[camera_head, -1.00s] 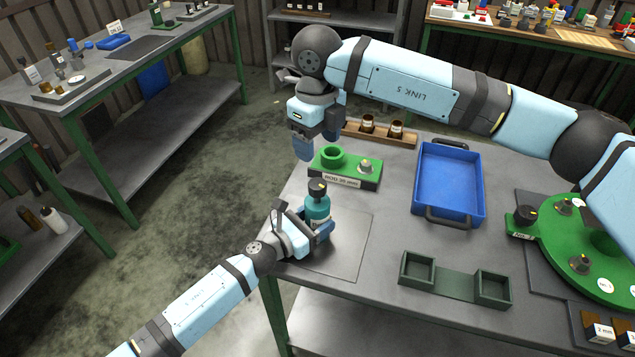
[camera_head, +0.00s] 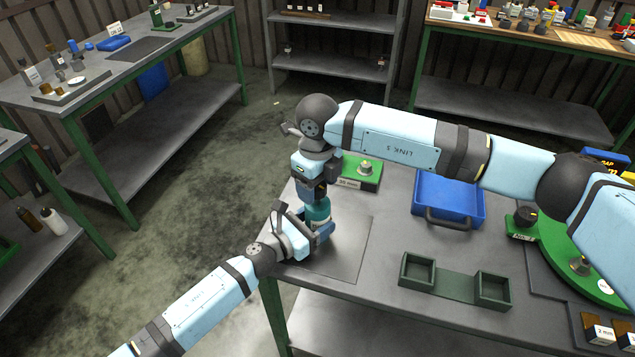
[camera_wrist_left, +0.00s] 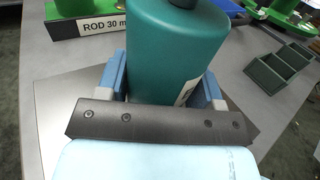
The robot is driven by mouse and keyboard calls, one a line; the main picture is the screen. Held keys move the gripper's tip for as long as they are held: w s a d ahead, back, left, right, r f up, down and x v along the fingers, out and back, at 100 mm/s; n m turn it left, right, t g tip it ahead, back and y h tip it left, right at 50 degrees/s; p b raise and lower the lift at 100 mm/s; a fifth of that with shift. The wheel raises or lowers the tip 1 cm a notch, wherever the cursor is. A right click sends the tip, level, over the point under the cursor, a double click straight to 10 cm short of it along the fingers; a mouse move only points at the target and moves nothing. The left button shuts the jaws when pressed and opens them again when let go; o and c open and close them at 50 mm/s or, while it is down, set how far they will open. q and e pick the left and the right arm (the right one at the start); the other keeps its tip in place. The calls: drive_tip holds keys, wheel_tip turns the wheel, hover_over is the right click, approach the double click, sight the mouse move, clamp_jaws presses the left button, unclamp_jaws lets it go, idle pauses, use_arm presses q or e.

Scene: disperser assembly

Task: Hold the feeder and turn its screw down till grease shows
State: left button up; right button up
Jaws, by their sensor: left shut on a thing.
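The feeder is a teal bottle (camera_head: 318,211) standing upright over the grey mat at the near left of the table. It also shows large in the left wrist view (camera_wrist_left: 172,50), with a white label at its side. My left gripper (camera_head: 318,231) is shut around the feeder's body, one blue finger on each side. My right gripper (camera_head: 314,193) points down directly above the feeder, at its top. The dark screw is mostly hidden by it in the head view; only its lower edge shows in the left wrist view (camera_wrist_left: 185,3). I cannot see whether the right fingers grip it. No grease is visible.
A green rod block (camera_head: 362,180) lies behind the feeder, partly hidden by my right arm. A blue tray (camera_head: 470,213) stands right of it. A dark green two-pocket holder (camera_head: 455,283) sits at the front. A green round fixture (camera_head: 560,262) is far right. The mat (camera_head: 350,250) is clear right of the feeder.

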drive_tip(key=c, duration=0.8)
drive_tip(key=shift+m, duration=0.4)
drive_tip(key=m, duration=1.7)
drive_tip(key=shift+w+m, duration=0.1)
drive_tip(key=shift+m, duration=0.5)
